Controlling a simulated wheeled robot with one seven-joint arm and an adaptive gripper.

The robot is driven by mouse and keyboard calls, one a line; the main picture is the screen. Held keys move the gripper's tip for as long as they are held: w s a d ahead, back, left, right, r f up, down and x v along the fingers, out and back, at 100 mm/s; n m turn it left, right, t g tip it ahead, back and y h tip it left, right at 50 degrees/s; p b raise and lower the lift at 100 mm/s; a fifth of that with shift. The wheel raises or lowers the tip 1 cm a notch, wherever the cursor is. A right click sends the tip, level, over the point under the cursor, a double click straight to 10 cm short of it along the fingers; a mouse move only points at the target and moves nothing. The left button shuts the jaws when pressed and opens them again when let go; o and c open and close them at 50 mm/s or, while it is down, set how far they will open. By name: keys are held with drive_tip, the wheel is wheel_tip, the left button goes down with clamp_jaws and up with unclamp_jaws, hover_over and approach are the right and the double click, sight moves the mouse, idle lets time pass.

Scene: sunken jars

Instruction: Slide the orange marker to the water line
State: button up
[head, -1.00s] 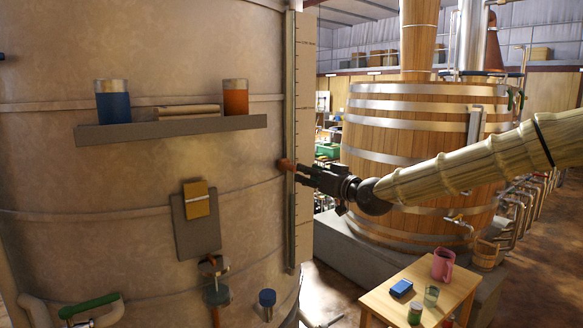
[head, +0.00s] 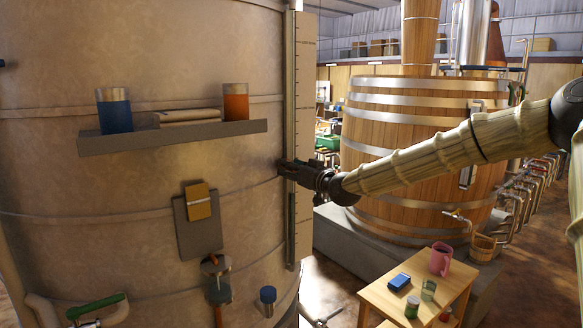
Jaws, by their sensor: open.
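A tall sight tube (head: 291,90) runs up the side of the big tan tank, beside a pale scale board (head: 305,130) with tick marks. The tube's lower part (head: 291,230) is darker, and its upper end, a little below my gripper, looks like the water line. My gripper (head: 286,168) is at the tube, with its fingers open around the marker's height. The orange marker cannot be made out now; the fingers seem to hide it. I cannot tell whether they touch it.
A shelf (head: 170,138) on the tank holds a blue jar (head: 114,112), an orange jar (head: 236,103) and folded cloth. A clipboard-like plate (head: 198,225) hangs below. A small wooden table (head: 450,290) with a pink mug (head: 441,259) stands at lower right. A wooden vat (head: 420,140) stands behind my arm.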

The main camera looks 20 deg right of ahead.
clamp_jaws()
idle(0.3)
wheel_tip(320, 180, down, 11)
drive_tip(key=b, duration=0.9)
